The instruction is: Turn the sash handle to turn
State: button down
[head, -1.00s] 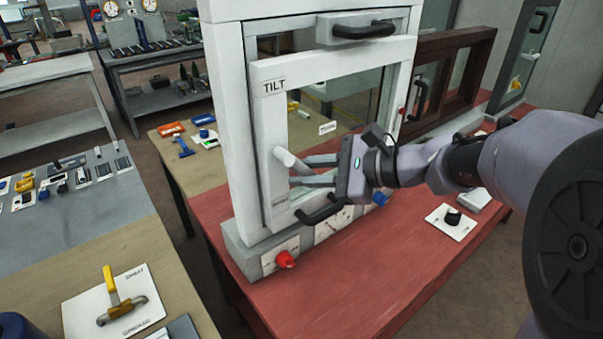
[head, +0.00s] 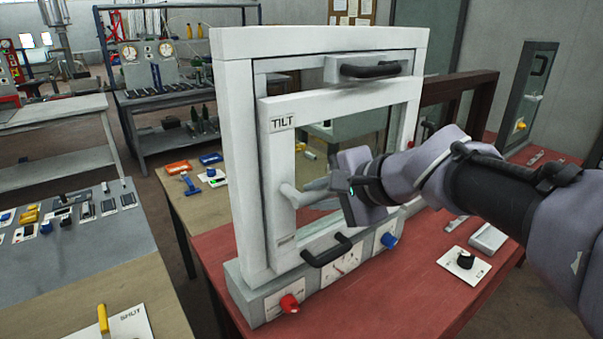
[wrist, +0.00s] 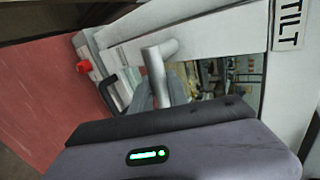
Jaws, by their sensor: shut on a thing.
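The white window sash (head: 275,165) stands in a white frame (head: 235,130), with a "TILT" label (head: 283,123) on its upper left. The pale sash handle (head: 288,193) sticks out from the sash's left stile. In the wrist view the handle (wrist: 154,66) is a grey bar running down from its pivot to between my fingers. My gripper (head: 318,190) is shut on the handle, reaching in from the right. In the wrist view my gripper (wrist: 160,95) covers the handle's lower end. The handle's exact angle is hard to judge.
A black pull (head: 327,251) sits below the sash, with a red knob (head: 290,303) and a blue knob (head: 388,240) on the base. Another black pull (head: 370,70) is at the top. A brown frame (head: 455,90) stands behind right. The red tabletop (head: 390,300) is clear in front.

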jog(key=shift+r+h, duration=0.2)
jog(key=shift+h, duration=0.1)
dwell(0.4)
jog(key=c, duration=1.3)
grip_release()
jog(key=p+v, duration=0.5)
jog(key=v, duration=1.2)
jog(key=shift+s+d+f, duration=0.1)
jog(key=shift+s, duration=0.2)
jog(key=shift+f, duration=0.1)
